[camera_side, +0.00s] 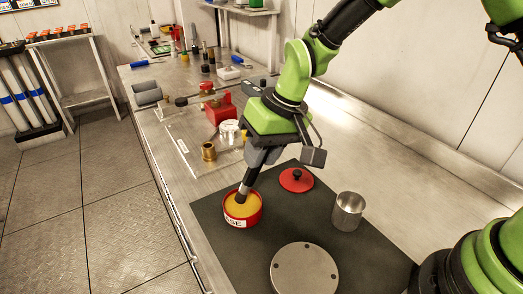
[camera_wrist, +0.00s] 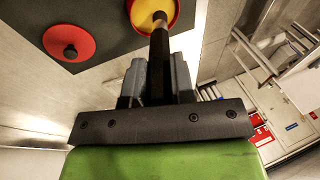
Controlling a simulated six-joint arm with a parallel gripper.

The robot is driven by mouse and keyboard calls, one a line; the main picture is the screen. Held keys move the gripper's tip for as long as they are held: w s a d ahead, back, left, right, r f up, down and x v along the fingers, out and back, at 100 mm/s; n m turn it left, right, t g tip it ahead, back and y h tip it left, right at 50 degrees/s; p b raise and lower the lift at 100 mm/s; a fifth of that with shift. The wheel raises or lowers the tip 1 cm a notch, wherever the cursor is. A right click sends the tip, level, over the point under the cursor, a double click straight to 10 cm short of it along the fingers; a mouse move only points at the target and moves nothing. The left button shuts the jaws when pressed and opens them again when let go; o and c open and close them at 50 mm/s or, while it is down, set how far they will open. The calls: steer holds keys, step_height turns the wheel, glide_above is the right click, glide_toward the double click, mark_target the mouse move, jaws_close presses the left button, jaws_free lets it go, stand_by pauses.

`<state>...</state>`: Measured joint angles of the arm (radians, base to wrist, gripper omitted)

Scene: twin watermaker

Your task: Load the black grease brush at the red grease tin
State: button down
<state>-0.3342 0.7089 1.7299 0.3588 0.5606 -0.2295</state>
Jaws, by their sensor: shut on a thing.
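The red grease tin (camera_side: 257,217) stands open on the dark mat, with yellow-orange grease (camera_side: 235,208) inside; its rim also shows at the top of the wrist view (camera_wrist: 137,20). My gripper (camera_side: 258,160) is above the tin, shut on the black grease brush (camera_side: 245,184). In the wrist view the brush handle (camera_wrist: 160,60) stands between the two grey fingers (camera_wrist: 159,82). The brush points down and slightly tilted, its tip inside the tin at the grease. How deep the tip sits in the grease I cannot tell.
The red lid with a black knob (camera_side: 296,180) lies right of the tin. A metal cup (camera_side: 347,211) and a round steel plate (camera_side: 304,270) are also on the mat (camera_side: 225,250). A brass fitting (camera_side: 208,152) and red block (camera_side: 220,109) stand behind.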

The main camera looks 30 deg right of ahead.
steer(key=shift+f, duration=0.7)
stand_by(1.5)
steer(key=shift+r, duration=0.1)
steer(key=shift+r, duration=3.5)
